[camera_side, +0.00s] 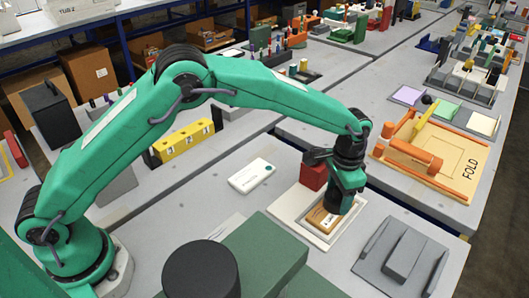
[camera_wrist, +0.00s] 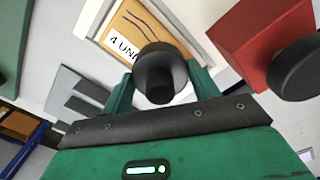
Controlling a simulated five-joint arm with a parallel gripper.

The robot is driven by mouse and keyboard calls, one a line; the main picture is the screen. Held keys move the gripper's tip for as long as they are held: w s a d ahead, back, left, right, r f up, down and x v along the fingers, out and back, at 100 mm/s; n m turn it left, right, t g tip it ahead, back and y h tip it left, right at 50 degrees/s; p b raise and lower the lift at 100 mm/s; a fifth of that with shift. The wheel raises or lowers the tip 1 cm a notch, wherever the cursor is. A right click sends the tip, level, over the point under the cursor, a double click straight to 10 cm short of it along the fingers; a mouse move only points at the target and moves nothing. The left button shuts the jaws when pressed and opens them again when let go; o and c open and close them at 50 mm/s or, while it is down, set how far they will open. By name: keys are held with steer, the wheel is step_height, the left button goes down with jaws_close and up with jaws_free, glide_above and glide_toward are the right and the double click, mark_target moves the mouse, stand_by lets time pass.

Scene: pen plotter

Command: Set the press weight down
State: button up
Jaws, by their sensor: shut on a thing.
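My gripper (camera_wrist: 162,85) is shut on a dark grey, round, knobbed piece, which I take for the press weight (camera_wrist: 158,62). The weight is between the green fingers in the wrist view. In the side view my gripper (camera_side: 345,190) points down over an orange-brown card (camera_side: 325,220) in a white frame (camera_side: 287,208), near the card's right end, and hides most of the weight. The card (camera_wrist: 130,25) shows dark wavy lines and a label starting "4 UN". I cannot tell whether the weight touches the card.
A red block (camera_side: 313,176) with a black knob stands close behind the frame. A white card (camera_side: 252,176) lies to its left. A grey ridged fixture (camera_side: 400,258) is at right. A large green block (camera_side: 262,250) and dark cylinder (camera_side: 200,270) stand in front. An orange fold station (camera_side: 455,165) is farther right.

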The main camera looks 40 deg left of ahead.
steer(key=o, duration=1.6)
steer(key=shift+f, duration=0.15)
step_height(320, 180, up, 12)
steer(key=shift+f, duration=0.1)
steer(key=shift+r, duration=0.3)
